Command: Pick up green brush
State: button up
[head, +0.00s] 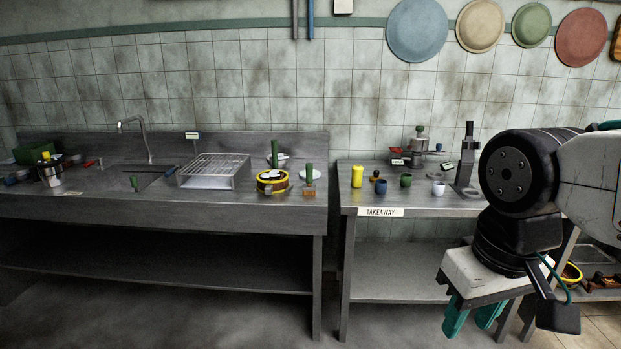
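A brush with an upright green handle (309,177) and a brown block-like base stands near the front edge of the steel sink counter, right of a yellow-and-black round item. A similar green handle (275,152) stands behind that item; its base is hidden. My gripper (470,320) hangs at the lower right, pointing down, far right of both handles. Its two teal fingers are apart, with nothing visible between them.
The sink counter (200,207) also holds a wire rack (214,170), the yellow-and-black item (271,182) and white plates. A narrow gap separates it from the takeaway table (410,204), which holds cups and a yellow canister (357,176). Floor in front is clear.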

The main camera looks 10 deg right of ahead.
aim_at(309, 189)
jog(key=z, duration=0.1)
jog(key=i, duration=2.2)
jog(key=z, duration=0.35)
